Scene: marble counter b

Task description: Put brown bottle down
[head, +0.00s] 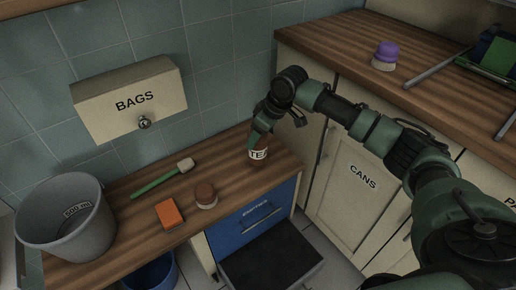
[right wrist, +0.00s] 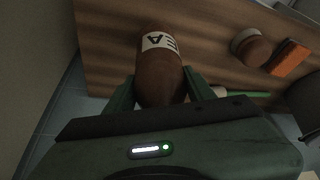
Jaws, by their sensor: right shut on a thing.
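The brown bottle (head: 261,156), with a white label in dark letters, is at the right end of the wooden counter in the head view. My right gripper (head: 257,142) reaches it from above and behind and is shut on it. In the right wrist view the bottle (right wrist: 162,75) sits between the two green fingers of my right gripper (right wrist: 160,92). Its base is at or very close to the counter top; I cannot tell whether it touches. My left gripper is not in view.
On the counter (head: 135,240) are a grey bucket (head: 70,235), an orange sponge (head: 169,214), a round brown-topped brush (head: 206,195) and a green-handled brush (head: 160,180). A box marked BAGS (head: 130,100) hangs above. A blue drawer (head: 250,218) is below. Another wooden counter (head: 340,50) is at right.

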